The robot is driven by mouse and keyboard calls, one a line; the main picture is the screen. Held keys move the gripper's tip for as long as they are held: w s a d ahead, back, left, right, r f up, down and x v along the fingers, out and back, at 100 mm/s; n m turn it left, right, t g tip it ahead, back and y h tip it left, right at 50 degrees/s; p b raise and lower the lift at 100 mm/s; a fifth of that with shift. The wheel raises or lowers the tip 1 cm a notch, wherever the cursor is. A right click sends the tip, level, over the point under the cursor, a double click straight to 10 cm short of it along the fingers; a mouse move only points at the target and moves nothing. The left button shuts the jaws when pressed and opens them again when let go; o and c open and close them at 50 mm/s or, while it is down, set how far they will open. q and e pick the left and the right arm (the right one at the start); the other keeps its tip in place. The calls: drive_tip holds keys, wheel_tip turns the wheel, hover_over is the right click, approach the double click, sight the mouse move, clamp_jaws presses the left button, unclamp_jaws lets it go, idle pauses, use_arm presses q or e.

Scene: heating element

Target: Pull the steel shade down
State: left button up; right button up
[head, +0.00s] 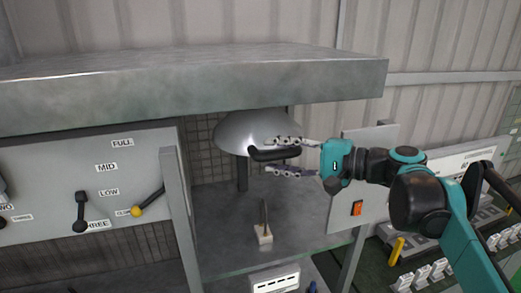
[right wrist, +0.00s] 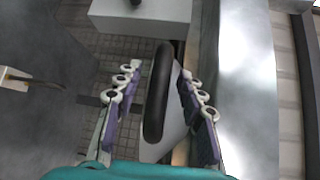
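The steel shade (head: 240,125) is a shiny dome under the thick steel hood, with a black bar handle (head: 268,154) at its front. My right gripper (head: 280,156) comes in from the right, one finger above the handle and one below. In the right wrist view the black handle (right wrist: 157,95) lies between the two spread fingers of my right gripper (right wrist: 159,76), with a gap on each side. The fingers are open and do not appear to press on it. My left gripper is not in view.
The steel hood (head: 190,82) overhangs above the shade. A grey shelf (head: 230,215) below carries a small white block with a thin upright rod (head: 264,234). A lever panel (head: 60,180) stands at left, and a panel with an orange switch (head: 357,209) at right.

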drive_tip(key=shift+x, duration=0.9)
drive_tip(key=shift+p+x, duration=0.35)
drive_tip(key=shift+x, duration=0.75)
drive_tip(key=shift+d, duration=0.2)
drive_tip(key=c, duration=0.4)
clamp_jaws()
use_arm(q)
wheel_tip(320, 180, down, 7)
drive_tip(key=b, duration=0.8)
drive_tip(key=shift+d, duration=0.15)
use_arm(e)
wheel_tip(320, 180, down, 13)
drive_tip(key=shift+f, duration=0.2)
